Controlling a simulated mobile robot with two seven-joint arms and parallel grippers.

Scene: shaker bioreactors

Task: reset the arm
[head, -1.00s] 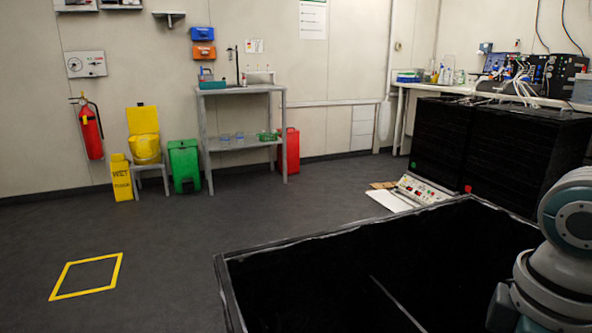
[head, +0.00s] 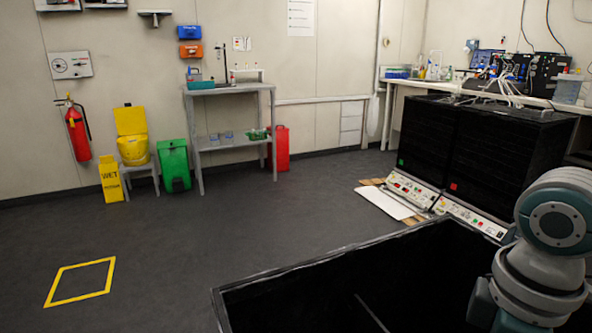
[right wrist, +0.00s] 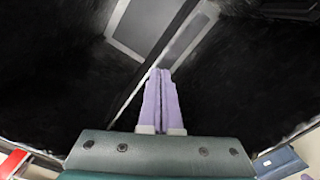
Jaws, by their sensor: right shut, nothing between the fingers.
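My right arm (head: 548,235) comes in at the right edge of the head view, beside a black open-topped box; its gripper is out of that view. In the right wrist view my right gripper (right wrist: 161,84) has its two purple fingers together with nothing between them. The fingers point toward a dark black surface with grey rectangular panels (right wrist: 145,25) and a pale line across it. I cannot tell how far the fingertips are from that surface. My left gripper is not in view.
The black box (head: 330,268) fills the lower right foreground. Two black shaker units (head: 510,160) with front control panels (head: 470,218) stand beyond it. A bench (head: 480,90) with equipment is behind. Open floor with a yellow outlined square (head: 80,282) lies at left.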

